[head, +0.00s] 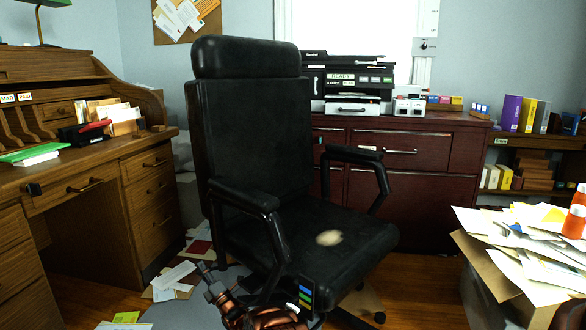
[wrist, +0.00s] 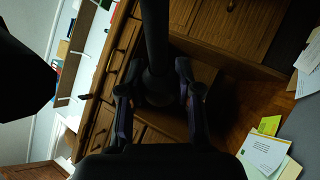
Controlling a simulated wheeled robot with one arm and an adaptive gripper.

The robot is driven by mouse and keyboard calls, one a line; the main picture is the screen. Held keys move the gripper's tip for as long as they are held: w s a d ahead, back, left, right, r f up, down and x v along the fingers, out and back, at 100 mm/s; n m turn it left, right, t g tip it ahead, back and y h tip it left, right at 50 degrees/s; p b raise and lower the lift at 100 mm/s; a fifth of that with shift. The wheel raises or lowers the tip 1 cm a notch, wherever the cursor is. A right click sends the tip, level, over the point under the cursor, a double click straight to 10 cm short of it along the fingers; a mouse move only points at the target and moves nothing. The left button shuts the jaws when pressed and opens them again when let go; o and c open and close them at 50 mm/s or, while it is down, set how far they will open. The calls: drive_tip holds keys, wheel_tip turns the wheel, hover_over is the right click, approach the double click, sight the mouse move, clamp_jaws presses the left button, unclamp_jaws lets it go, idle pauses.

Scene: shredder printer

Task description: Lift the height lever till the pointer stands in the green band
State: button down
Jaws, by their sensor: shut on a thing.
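The black office chair (head: 300,215) stands in the middle of the head view. A small dark plate with coloured bands (head: 305,297), green among them, hangs at the front edge under its seat. I cannot make out the pointer's position on it. My gripper (head: 213,290) is low at the chair's left side, below the armrest. In the wrist view my gripper (wrist: 157,98) has its fingers on both sides of the dark end of a rod, which appears to be the height lever (wrist: 155,40). In the head view the lever is not clearly visible among the dark chair parts.
A wooden desk (head: 150,215) stands to the left. Behind the chair, a dark red cabinet (head: 440,150) carries a printer (head: 345,80). A box overflowing with papers (head: 480,270) is at the right. Loose papers (head: 172,280) lie on the floor near my gripper.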

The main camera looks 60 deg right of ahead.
drive_tip(key=shift+r+p, duration=1.55)
drive_tip(key=shift+r, duration=1.65)
idle(3.3)
drive_tip(key=shift+f+b, duration=0.4)
drive_tip(key=shift+f, duration=0.25)
drive_tip(key=shift+c, duration=2.4)
unclamp_jaws()
